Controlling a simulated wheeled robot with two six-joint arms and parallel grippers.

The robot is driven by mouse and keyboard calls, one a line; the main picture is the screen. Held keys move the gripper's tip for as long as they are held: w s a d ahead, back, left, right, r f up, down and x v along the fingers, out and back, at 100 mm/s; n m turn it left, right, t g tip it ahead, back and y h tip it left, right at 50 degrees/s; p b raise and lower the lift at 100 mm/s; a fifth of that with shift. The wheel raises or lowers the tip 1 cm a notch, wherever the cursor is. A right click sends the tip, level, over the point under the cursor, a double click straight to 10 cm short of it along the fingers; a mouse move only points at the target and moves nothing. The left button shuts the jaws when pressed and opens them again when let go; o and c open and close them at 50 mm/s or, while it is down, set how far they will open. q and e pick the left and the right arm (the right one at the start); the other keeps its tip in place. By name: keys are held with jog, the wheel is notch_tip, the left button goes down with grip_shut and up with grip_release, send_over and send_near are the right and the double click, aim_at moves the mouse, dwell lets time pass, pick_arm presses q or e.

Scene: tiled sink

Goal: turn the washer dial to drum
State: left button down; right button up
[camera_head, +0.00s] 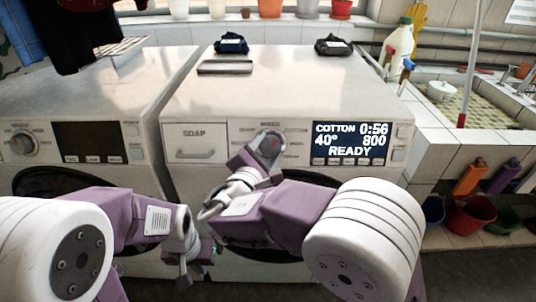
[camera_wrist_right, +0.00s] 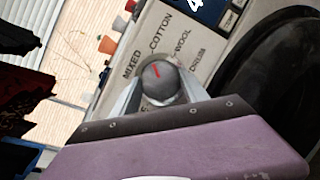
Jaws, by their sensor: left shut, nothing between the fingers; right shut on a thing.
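The washer dial (camera_wrist_right: 160,84) is a round dark grey knob with a red pointer mark on its face. It sits between the fingers of my right gripper (camera_wrist_right: 158,92), which is shut on it. Printed labels around the dial read MIXED, COTTON and WOOL; other labels are partly hidden or too small to read. In the head view the right gripper (camera_head: 266,148) covers much of the dial. The washer display (camera_head: 351,141) reads COTTON 0:56, 40°, 800, READY. My left gripper (camera_head: 190,262) is shut and empty, low in front of the machines.
The white washer (camera_head: 290,95) has a soap drawer (camera_head: 195,143) left of the dial. A second machine (camera_head: 90,100) stands to its left. Two dark folded cloths (camera_head: 231,44) and a flat grey object (camera_head: 225,67) lie on top. A tiled sink (camera_head: 470,95) is at right.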

jog(key=m+b, duration=0.1)
jog(key=m, duration=0.1)
jog(key=m+g, duration=0.1)
jog(key=m, duration=0.2)
jog(key=shift+g+b, duration=0.3)
jog(key=shift+b, duration=0.05)
jog(key=m+g+b, duration=0.1)
jog(key=m, duration=0.4)
jog(key=shift+r+g+b, duration=0.15)
jog(key=shift+g+b, duration=0.2)
jog(key=shift+g, duration=0.05)
jog(key=m, duration=0.2)
jog(key=m+g+y+b, duration=0.1)
jog(key=shift+w+d+m+y, duration=0.1)
jog(key=shift+d+m+y, duration=0.05)
jog(key=shift+m+y, duration=0.2)
jog(key=shift+d+r+m+g+y+b, duration=0.15)
jog(key=shift+m+y+b, duration=0.35)
jog(key=shift+m, duration=0.5)
jog(key=shift+a+f+m+g+y+b, duration=0.1)
jog(key=shift+m+g+y+b, duration=0.15)
jog(key=shift+m+b, duration=0.5)
jog(key=shift+m, duration=0.3)
jog(key=o, duration=1.4)
jog(key=shift+c, duration=0.2)
jog(key=shift+r, duration=0.1)
jog(key=shift+r, duration=0.1)
